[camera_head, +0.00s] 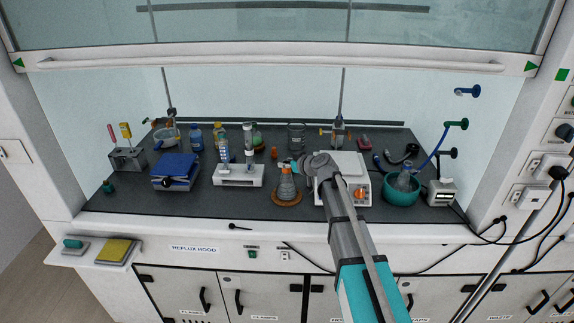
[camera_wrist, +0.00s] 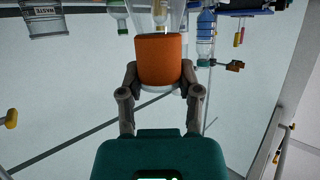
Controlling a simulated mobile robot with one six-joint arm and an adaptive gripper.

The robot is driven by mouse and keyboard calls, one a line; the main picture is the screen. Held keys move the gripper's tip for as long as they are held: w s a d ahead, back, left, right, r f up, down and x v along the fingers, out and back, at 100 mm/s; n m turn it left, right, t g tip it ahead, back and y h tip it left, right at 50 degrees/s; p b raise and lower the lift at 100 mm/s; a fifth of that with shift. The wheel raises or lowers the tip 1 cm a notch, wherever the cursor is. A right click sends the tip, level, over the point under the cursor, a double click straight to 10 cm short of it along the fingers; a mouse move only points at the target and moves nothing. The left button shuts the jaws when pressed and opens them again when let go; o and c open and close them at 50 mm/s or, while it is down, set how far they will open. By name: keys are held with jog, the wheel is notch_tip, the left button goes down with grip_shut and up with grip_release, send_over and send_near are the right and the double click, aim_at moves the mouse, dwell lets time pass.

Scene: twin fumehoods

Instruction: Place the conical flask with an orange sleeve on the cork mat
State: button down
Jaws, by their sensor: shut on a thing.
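The conical flask with an orange sleeve (camera_head: 286,186) appears upright in the head view, over the brown cork mat (camera_head: 286,203). I cannot tell whether its base touches the mat or hangs just above it. The wrist view appears upside down, and the mat does not show there.
A white hotplate (camera_head: 348,164) stands right of the mat, partly behind my arm. A white rack with tubes (camera_head: 238,180) stands to the left. A teal bowl (camera_head: 402,194) lies farther right, and a blue device (camera_head: 176,171) farther left. Bottles stand behind. The hood's front edge is close to the mat.

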jog(key=shift+f, duration=0.1)
jog(key=shift+c, duration=1.5)
grip_release()
jog(key=shift+s+d+r, duration=0.15)
jog(key=shift+r, duration=0.1)
jog(key=p+v, duration=0.4)
jog(key=v, duration=0.7)
jog(key=shift+s+d+p, duration=0.2)
jog(key=shift+p, duration=0.1)
jog(key=shift+s, duration=0.1)
